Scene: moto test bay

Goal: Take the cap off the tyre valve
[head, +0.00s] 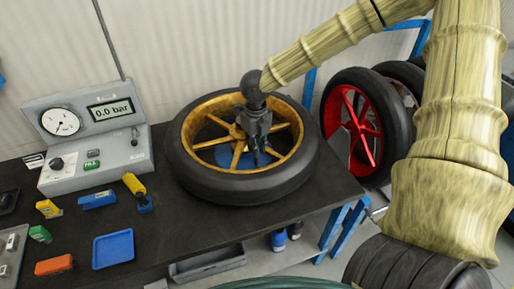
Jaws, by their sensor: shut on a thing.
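A wheel with a black tyre (205,185) and a gold spoked rim (194,122) lies flat on the dark bench in the head view. My gripper (257,161) points down inside the rim, right of the hub, among the spokes. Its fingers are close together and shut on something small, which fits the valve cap. The cap and the tyre valve are too small or too covered by the fingers to make out, so I cannot tell whether the cap is on the valve.
A grey gauge box (115,165) reading 0.0 bar stands left of the wheel. A yellow-and-blue tool (135,187), a blue tray (113,249) and small coloured blocks lie on the bench (190,225). A red-rimmed wheel (358,125) stands behind, right. The bench front is partly clear.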

